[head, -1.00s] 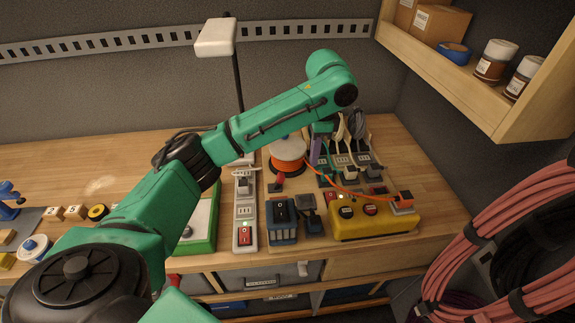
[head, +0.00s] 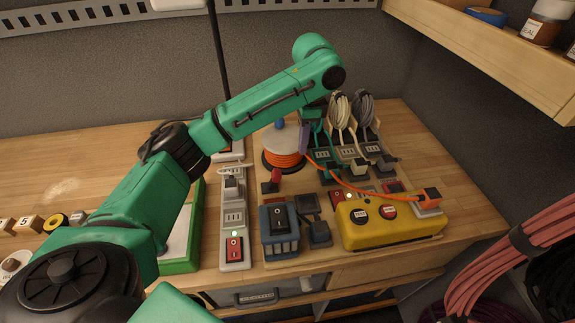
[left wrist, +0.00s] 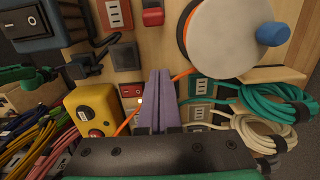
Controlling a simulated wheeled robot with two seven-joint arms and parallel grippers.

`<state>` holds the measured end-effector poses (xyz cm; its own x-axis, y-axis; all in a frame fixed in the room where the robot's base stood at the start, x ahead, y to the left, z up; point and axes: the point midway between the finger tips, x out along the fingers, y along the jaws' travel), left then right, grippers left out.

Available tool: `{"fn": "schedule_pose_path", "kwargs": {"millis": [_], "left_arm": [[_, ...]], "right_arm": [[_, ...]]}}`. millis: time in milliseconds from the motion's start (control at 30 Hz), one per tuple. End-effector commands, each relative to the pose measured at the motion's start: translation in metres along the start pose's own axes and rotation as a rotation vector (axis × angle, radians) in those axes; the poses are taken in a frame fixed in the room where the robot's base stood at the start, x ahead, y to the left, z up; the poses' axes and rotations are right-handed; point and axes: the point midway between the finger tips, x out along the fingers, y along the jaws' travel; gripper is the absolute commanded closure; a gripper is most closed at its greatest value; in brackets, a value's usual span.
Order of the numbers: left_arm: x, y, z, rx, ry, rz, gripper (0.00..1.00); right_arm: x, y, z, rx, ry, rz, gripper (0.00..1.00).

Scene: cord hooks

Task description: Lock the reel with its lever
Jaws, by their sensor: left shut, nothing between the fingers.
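The reel (head: 284,155) stands on the bench with orange cable wound on it, a pale round top and a blue knob. In the left wrist view the reel's pale disc (left wrist: 228,38) and blue knob (left wrist: 272,34) are at the upper right. A red lever (head: 275,177) stands just in front of the reel; it also shows at the top of the left wrist view (left wrist: 152,16). My left gripper (head: 304,139) has purple fingers, shut and empty, pointing down at the reel's right side, apart from the lever. My right gripper is not in view.
A blue switch box (head: 279,238) and a grey power strip (head: 235,215) stand in front. Hanging coiled cords (head: 341,108) are behind. A wooden shelf (head: 500,60) overhangs at right.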

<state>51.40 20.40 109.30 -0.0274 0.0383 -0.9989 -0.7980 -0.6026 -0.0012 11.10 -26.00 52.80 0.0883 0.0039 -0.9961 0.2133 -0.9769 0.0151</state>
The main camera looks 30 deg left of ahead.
Motion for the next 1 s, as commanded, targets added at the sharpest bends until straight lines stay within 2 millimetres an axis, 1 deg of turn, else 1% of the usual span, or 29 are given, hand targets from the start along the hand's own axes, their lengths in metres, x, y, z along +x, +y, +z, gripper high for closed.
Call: {"fn": "schedule_pose_path", "kwargs": {"millis": [133,200,267,533,567,600,733,833,1000], "left_arm": [[0.016,0.001,0.000,0.001,-0.002,0.004,1.00],[0.029,0.001,0.001,0.001,-0.004,0.005,1.00],[0.038,0.001,0.001,-0.001,-0.004,0.003,1.00],[0.097,0.001,0.001,0.000,-0.004,0.003,1.00],[0.095,0.000,0.006,-0.001,-0.003,0.000,1.00],[0.088,-0.001,0.015,-0.002,-0.002,-0.002,1.00],[0.085,0.000,0.032,0.000,-0.002,0.000,1.00],[0.085,0.000,0.038,0.001,-0.001,-0.001,1.00],[0.086,0.000,0.038,0.001,-0.001,0.000,1.00]], "right_arm": [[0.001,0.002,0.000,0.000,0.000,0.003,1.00],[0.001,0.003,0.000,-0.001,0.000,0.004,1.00],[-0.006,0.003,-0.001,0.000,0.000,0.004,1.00],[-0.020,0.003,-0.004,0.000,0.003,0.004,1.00],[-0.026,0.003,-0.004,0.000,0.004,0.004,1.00],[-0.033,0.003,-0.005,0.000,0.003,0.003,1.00],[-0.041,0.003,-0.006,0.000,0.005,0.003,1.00],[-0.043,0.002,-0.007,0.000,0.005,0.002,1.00],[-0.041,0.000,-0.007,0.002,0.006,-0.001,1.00]]}}
